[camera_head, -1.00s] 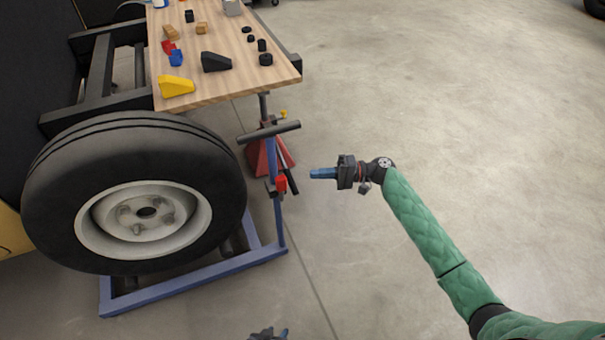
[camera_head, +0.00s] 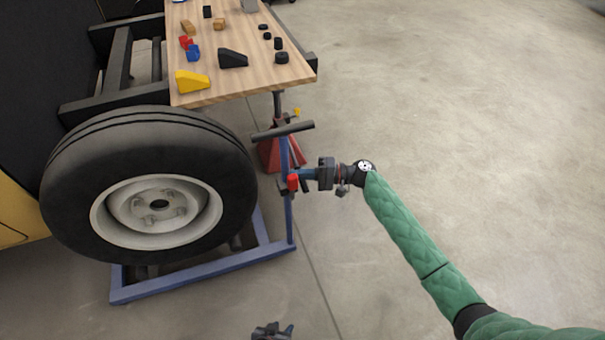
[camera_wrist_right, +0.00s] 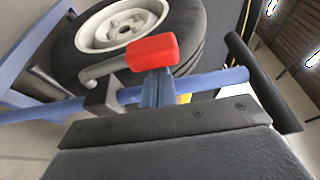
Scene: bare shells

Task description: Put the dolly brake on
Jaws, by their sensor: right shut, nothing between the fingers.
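The blue-framed dolly (camera_head: 200,274) carries a large tyre (camera_head: 75,190) with a pale rim. The brake lever's red grip (camera_head: 293,182) is on the dolly's upright post. It also shows in the right wrist view (camera_wrist_right: 152,52), on a grey bent rod that runs left to a dark bracket. My right gripper (camera_head: 303,175) is shut and empty, its blue fingers at the red grip. In the right wrist view its fingertips (camera_wrist_right: 155,82) overlap the grip's lower edge; I cannot tell whether they touch. My left gripper (camera_head: 273,330) is low at the bottom edge, mostly cut off; its jaws are unclear.
A black T-handle (camera_head: 283,131) tops the post just above the red grip. A red jack stand (camera_head: 275,155) stands behind it. A wooden table (camera_head: 250,75) with several small blocks is at the back. The floor to the right is clear.

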